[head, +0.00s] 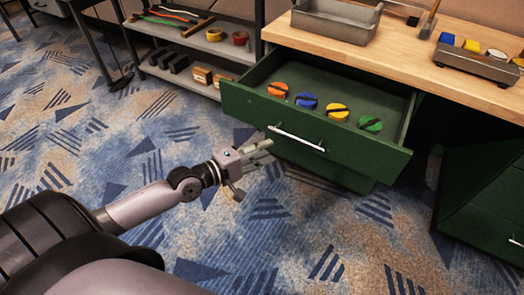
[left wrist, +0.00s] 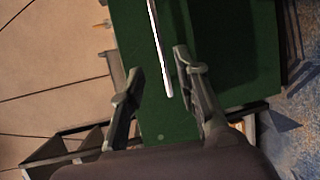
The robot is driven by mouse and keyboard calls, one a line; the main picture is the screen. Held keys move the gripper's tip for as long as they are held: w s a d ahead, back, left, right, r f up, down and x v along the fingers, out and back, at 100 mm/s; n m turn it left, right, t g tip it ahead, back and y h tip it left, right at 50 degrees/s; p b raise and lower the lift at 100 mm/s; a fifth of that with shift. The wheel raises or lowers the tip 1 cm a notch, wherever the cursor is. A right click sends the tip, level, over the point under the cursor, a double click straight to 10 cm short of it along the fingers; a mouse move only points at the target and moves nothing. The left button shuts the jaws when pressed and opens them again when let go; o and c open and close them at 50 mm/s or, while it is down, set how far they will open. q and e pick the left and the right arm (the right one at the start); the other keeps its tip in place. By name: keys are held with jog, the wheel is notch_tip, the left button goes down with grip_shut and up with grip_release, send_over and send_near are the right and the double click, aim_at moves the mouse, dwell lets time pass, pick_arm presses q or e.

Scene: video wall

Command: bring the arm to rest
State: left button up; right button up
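My left arm reaches in from the left in the head view, and its gripper (head: 254,168) is in front of the open green drawer (head: 240,103), just below the left end of the handle (head: 298,138). In the left wrist view the gripper's two fingers (left wrist: 160,62) are wide apart with nothing held. The pale bar of the handle (left wrist: 161,50) shows in the gap between them, but the fingers do not close on it. Whether a finger touches the drawer front is unclear. My right gripper is in neither view.
The drawer holds orange (head: 278,90), blue (head: 307,101), yellow (head: 338,113) and green (head: 370,124) round pieces. A grey tray (head: 335,22) stands on the wooden worktop (head: 425,70). A low shelf (head: 190,80) is behind left. Carpet (head: 300,235) in front is clear.

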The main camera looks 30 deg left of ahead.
pick_arm(q)
jog(key=shift+s, duration=0.1)
dwell(0.4)
jog(key=s+d+f+m+g+y, duration=0.15)
jog(key=s+f+m+g, duration=0.4)
jog(key=f, duration=0.95)
jog(key=s+f+m+g+y, duration=0.3)
jog(key=s+f+m, duration=0.45)
jog(key=f, duration=0.85)
jog(key=s+d+f+m+g+y, duration=0.25)
jog(key=s+f, duration=0.45)
jog(key=s, duration=0.5)
jog(key=s+a+r+g+p, duration=0.1)
jog(key=s+a+g+p, duration=0.1)
jog(key=s+p, duration=1.3)
jog(key=shift+s+a+r+m, duration=0.25)
jog(key=shift+s+m, duration=0.2)
jog(key=shift+s, duration=0.2)
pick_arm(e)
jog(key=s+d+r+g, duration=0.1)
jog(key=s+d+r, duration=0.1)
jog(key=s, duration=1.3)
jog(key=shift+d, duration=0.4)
